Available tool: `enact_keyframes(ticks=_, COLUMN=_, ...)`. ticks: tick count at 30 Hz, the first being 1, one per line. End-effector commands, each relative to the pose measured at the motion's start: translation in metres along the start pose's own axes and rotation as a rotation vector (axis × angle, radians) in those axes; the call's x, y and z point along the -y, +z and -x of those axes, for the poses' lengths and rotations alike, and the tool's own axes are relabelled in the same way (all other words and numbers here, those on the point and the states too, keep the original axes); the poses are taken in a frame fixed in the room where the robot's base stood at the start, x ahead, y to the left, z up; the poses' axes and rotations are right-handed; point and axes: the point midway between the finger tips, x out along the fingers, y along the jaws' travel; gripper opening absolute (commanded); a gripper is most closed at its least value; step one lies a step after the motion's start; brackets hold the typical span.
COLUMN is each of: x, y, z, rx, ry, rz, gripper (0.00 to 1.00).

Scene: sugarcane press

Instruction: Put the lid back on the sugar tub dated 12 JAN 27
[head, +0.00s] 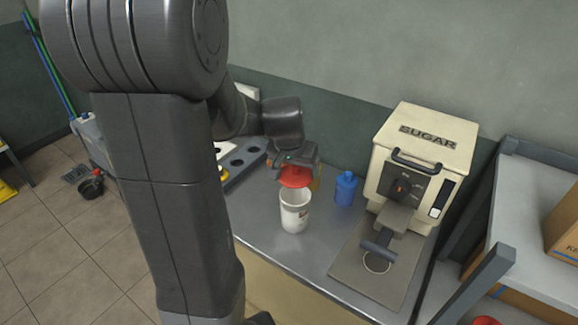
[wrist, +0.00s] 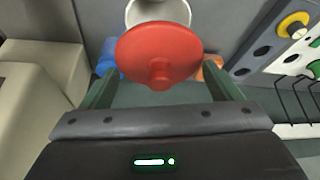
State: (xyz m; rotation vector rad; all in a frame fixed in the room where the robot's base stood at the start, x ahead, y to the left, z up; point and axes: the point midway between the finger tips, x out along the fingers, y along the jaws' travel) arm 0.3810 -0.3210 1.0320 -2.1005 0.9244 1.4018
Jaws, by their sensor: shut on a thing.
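A red lid (head: 296,176) with a central knob is held by my gripper (head: 291,168), just above and behind the white tub. In the wrist view the lid (wrist: 160,52) fills the space between the two fingers of my gripper (wrist: 160,78), which is shut on it. The white tub (head: 294,213) stands upright on the steel counter, its top open. Its rim (wrist: 135,8) shows partly beyond the lid in the wrist view.
A blue bottle (head: 346,188) stands right of the tub. The cream SUGAR machine (head: 417,165) stands farther right on a grey mat (head: 348,270). A grey rack with round holes (head: 240,165) lies left. An orange item is partly hidden behind the lid. Bare counter lies in front of the tub.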

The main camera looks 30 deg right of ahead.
Motion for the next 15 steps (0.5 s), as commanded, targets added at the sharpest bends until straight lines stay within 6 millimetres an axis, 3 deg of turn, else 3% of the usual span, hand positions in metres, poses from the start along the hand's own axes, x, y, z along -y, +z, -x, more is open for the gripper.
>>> enact_keyframes(ticks=15, x=0.001, y=0.019, z=-0.046, rx=0.0, ry=-0.001, rz=0.001, gripper=0.62)
